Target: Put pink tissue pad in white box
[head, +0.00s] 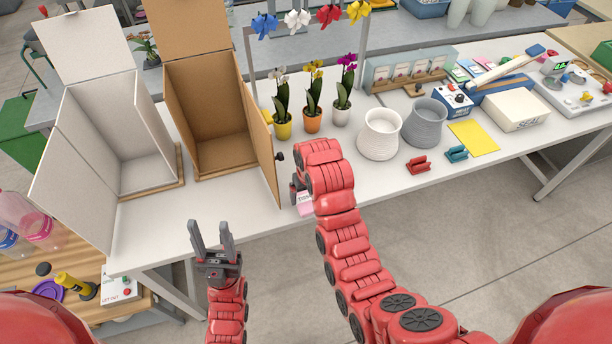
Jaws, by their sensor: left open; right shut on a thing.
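The white box (150,163) stands open at the left of the table, with its lid up and its inside facing me; the part of its inside that I see looks empty. My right gripper (301,190) is shut on the pink tissue pad (305,203), near the table's front edge and to the right of the brown box. The arm hides part of the gripper, and only a small pink and white piece of the pad shows. My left gripper (211,232) is open and empty, pointing up in front of the table's front edge.
A brown box (205,92) with an open door stands between the white box and my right gripper. Potted orchids (312,118) stand behind the gripper. Pale and grey vases (379,135) stand to the right. The table's front strip (250,210) is clear.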

